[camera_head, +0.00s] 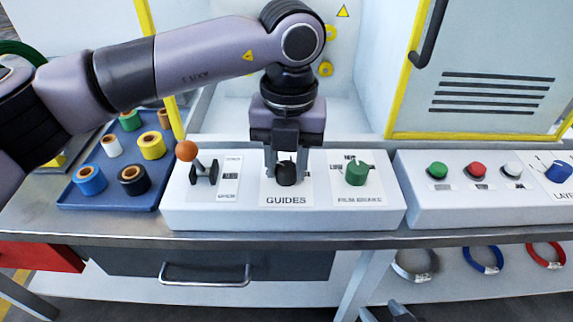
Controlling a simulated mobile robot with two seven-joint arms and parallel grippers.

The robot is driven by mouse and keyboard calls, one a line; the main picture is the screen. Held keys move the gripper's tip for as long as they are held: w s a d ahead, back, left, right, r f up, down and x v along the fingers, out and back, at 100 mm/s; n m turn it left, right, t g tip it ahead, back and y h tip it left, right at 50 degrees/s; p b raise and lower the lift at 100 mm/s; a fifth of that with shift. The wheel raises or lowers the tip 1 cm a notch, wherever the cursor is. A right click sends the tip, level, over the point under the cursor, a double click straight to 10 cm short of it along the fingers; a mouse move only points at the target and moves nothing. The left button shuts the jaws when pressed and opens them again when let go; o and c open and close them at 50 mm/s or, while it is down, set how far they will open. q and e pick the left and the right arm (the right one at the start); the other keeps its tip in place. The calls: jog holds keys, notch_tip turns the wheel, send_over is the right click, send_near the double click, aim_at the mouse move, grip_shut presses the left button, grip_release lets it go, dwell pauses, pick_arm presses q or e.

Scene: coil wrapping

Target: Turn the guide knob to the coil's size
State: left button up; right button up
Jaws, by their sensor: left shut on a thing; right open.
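The black guide knob (286,178) stands on the white control box (235,218), above the printed label GUIDES. My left gripper (286,172) comes down from above and is shut on the guide knob, with a finger on either side of it. The scale marks around the knob are partly hidden by the fingers and too small to read. My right gripper (395,312) shows only in part at the bottom edge, below the table front, and is open. I cannot tell which coil sets the size.
A lever with an orange ball (186,151) and a green film brake knob (356,174) flank the guide knob. A blue tray (110,190) of film rolls stands left. A button box (430,205) stands right.

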aim_at(288, 167)
pick_arm(q)
jog(key=shift+n+b, duration=0.45)
jog(key=shift+n, duration=1.15)
jog(key=shift+r, duration=0.1)
jog(key=o, duration=1)
jog(key=shift+o, duration=0.2)
jog(key=shift+d+r+p, duration=0.1)
jog(key=shift+r+p, duration=0.2)
jog(key=shift+r, duration=3.25)
